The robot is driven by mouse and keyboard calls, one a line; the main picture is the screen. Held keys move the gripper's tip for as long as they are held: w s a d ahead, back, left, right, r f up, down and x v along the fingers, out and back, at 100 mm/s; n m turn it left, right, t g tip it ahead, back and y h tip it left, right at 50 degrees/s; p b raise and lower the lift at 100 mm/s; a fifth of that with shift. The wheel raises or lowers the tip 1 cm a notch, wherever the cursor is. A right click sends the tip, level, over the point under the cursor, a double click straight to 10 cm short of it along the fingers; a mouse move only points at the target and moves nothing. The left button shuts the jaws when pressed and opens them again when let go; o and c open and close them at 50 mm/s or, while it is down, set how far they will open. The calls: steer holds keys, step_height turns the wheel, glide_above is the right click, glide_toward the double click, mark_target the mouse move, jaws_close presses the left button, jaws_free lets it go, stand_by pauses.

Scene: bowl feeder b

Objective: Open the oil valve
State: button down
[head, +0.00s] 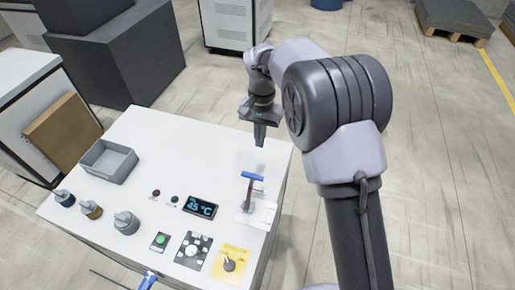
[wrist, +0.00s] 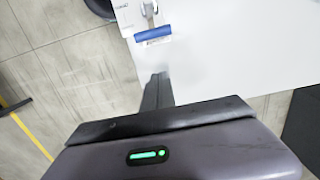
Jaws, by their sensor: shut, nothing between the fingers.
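A lever with a blue bar handle (head: 252,176) stands on a white plate near the right edge of the white cabinet top. It also shows in the wrist view (wrist: 153,34), ahead of my fingertips. Another blue handle (head: 148,281) is partly cut off at the cabinet's front edge. I cannot read which of these is the oil valve. My gripper (head: 260,142) is shut and empty, pointing down above the cabinet's back right part, beyond the blue bar and apart from it. Its fingers also show in the wrist view (wrist: 157,82).
The white cabinet top (head: 150,135) carries a grey tray (head: 109,162), several capped containers, a lit display (head: 201,205), a green button (head: 160,240), a dark dial panel (head: 193,251) and a yellow plate with a black knob (head: 229,264). The top's back middle is clear.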

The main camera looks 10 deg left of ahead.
mark_target(250, 191)
steer(key=shift+f, duration=0.1)
step_height(250, 191, down, 10)
steer(key=f+b, duration=0.1)
steer(key=b, duration=0.1)
steer(key=s+r, duration=0.1)
steer(key=s, duration=0.2)
steer(key=s+r, duration=0.1)
steer(key=shift+s+a+r, duration=0.2)
steer(key=shift+a+r, duration=0.1)
steer(key=shift+r, duration=0.05)
steer(key=shift+b, duration=0.4)
